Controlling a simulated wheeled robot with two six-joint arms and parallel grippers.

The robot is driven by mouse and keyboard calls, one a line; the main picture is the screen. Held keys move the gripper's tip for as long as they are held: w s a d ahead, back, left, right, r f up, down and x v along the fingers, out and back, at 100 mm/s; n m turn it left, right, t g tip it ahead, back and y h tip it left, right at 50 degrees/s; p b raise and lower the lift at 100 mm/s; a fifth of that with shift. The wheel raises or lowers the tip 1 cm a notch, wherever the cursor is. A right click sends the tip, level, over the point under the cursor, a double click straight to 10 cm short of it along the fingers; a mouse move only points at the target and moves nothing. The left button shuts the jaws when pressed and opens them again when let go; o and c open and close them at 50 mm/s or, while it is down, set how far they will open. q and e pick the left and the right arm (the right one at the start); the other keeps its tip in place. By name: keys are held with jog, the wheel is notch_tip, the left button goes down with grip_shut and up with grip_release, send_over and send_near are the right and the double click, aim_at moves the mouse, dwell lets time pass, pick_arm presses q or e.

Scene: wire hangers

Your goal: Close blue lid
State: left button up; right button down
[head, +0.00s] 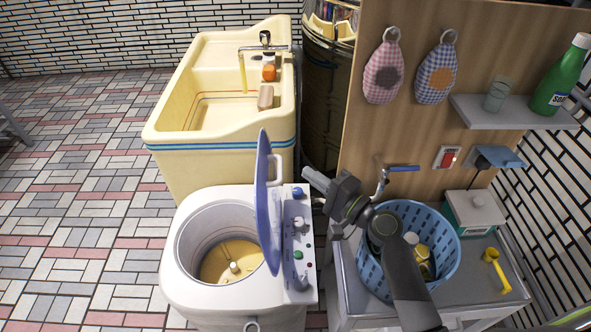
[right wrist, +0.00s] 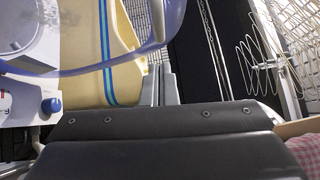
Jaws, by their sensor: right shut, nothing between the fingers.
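The blue lid (head: 265,205) of the white washing machine (head: 185,285) stands open, nearly upright, along the right side of the round tub opening. A pale handle shows on its right face. My right gripper (head: 312,178) is to the right of the lid, near its upper part, and appears apart from it. It is shut and empty. My left gripper is not in view.
A control panel (head: 298,250) with knobs lies right of the lid. A yellow sink (head: 170,125) stands behind. A blue basket (head: 437,225) sits on a grey table under my right arm. A wooden panel (head: 420,130) and shelf (head: 515,112) stand right. Floor at left is free.

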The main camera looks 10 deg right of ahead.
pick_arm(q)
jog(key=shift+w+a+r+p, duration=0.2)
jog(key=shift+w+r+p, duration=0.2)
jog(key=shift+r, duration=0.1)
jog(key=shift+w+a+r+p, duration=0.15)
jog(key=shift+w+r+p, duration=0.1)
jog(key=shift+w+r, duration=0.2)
pick_arm(e)
jog(key=a, duration=0.3)
jog(key=shift+w+a+r, duration=0.2)
jog(key=shift+w+a, duration=0.15)
jog(key=shift+a, duration=0.05)
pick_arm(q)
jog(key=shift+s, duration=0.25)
